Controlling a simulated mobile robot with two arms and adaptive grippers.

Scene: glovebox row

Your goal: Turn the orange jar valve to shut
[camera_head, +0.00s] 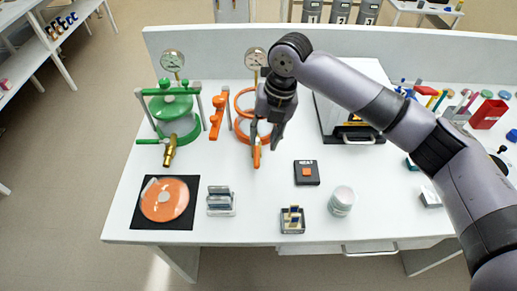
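The orange jar (240,128) stands at the back middle of the white bench, largely hidden behind my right gripper. Its orange valve handle (257,157) points toward the front of the bench, just below the gripper. My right gripper (265,142) points down over the valve with its fingers apart. The handle shows near and between the fingertips; I cannot tell whether they touch it. A gauge (255,58) stands behind the jar. My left gripper is not in view.
A green jar (175,115) with a brass valve (170,152) stands to the left. An orange clamp piece (217,116) is between the jars. An orange disc (165,198) lies on a black mat in front. A black box with an orange button (306,172) and a white-lidded jar (342,200) stand right.

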